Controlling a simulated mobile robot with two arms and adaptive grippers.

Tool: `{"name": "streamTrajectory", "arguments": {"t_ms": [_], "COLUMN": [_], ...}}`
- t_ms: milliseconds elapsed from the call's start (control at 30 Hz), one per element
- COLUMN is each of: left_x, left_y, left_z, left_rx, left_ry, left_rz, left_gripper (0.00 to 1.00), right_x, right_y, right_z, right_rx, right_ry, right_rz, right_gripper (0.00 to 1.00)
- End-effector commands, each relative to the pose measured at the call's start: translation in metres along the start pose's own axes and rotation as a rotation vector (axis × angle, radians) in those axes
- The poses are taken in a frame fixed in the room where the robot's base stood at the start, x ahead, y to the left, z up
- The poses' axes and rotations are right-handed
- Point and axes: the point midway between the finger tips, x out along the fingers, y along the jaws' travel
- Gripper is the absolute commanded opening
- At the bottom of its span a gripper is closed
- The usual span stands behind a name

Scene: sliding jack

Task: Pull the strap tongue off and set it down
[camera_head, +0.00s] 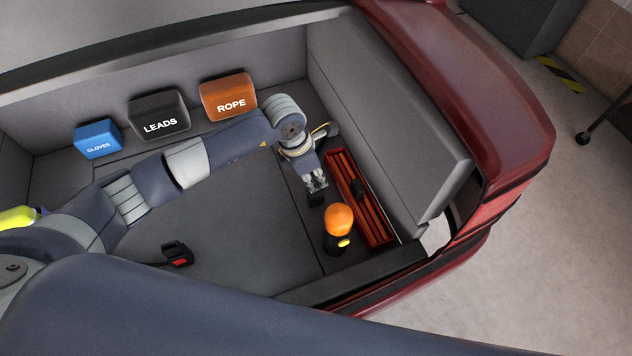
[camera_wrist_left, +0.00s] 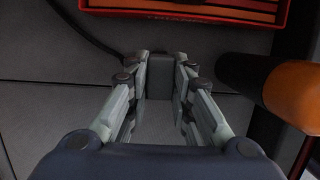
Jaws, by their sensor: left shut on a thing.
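My left gripper (camera_head: 316,184) reaches into the car boot from the left and points down beside the red tray. Its fingers are shut on a small black block, which looks like the strap tongue (camera_head: 316,200). In the left wrist view the dark block (camera_wrist_left: 160,86) sits between the fingertips of the left gripper (camera_wrist_left: 161,92). A dark strap (camera_wrist_left: 95,37) curves in from the upper left toward the fingertips; the fingers hide where it ends. I cannot tell whether the tongue touches the boot floor. My right gripper is not in view.
A red tray (camera_head: 388,236) holding long red bars lies right of the gripper. An orange-topped black lamp (camera_head: 338,222) stands close below it. A black buckle with a red button (camera_head: 178,254) lies on the floor. GLOVES (camera_head: 98,139), LEADS (camera_head: 159,115) and ROPE (camera_head: 228,96) boxes line the back.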

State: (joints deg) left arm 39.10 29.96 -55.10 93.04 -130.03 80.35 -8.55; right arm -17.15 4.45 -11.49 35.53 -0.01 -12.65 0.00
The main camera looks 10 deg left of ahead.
Motion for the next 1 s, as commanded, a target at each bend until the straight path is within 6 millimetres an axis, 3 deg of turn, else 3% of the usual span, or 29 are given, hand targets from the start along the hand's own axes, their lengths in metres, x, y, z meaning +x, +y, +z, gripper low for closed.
{"name": "streamTrajectory", "arguments": {"t_ms": [267,1000], "left_x": [-0.003,-0.041], "left_y": [0.000,0.000], "left_z": [0.001,0.010], "left_rx": [0.000,0.000], "left_ry": [-0.001,0.000], "left_rz": [0.001,0.000], "left_gripper": [0.00,0.00], "right_x": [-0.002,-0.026], "right_y": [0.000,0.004], "right_z": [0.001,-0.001], "right_rx": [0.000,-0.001], "right_ry": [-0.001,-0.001], "right_rz": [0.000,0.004], "right_gripper": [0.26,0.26]}}
